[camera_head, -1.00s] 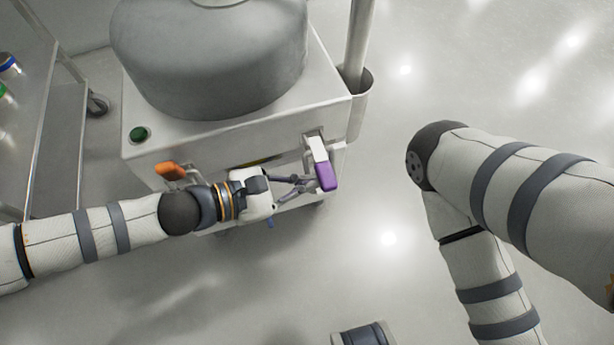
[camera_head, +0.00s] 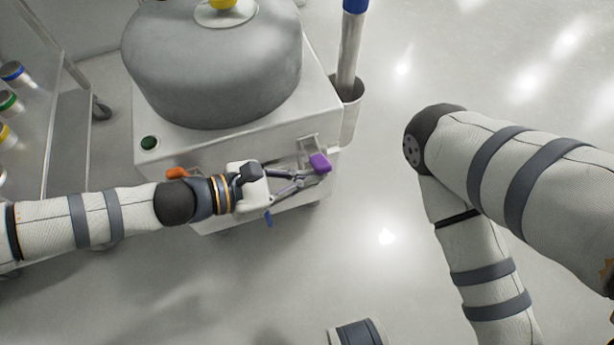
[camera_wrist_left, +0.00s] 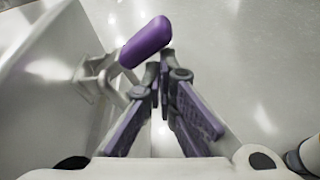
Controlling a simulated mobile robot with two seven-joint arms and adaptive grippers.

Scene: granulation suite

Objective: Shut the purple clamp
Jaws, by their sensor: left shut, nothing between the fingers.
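The purple clamp (camera_head: 320,162) is on the front right of the white machine base, its purple-tipped lever sticking out from a metal bracket. In the left wrist view the purple handle (camera_wrist_left: 147,42) slants up to the right, with its pale lever and bracket on the wall at left. My left gripper (camera_head: 304,180) is shut and empty, its fingertips just below the handle. In the wrist view the fingertips (camera_wrist_left: 160,75) are close to the handle's underside; I cannot tell whether they touch. My right arm shows at right, but its gripper is out of view.
A grey rounded vessel (camera_head: 215,70) sits on the white base (camera_head: 240,138). An orange clamp handle (camera_head: 177,173) is partly hidden behind my left wrist. A blue-topped post (camera_head: 347,60) stands at the base's right corner. A shelf with capped containers is at left. Floor in front is open.

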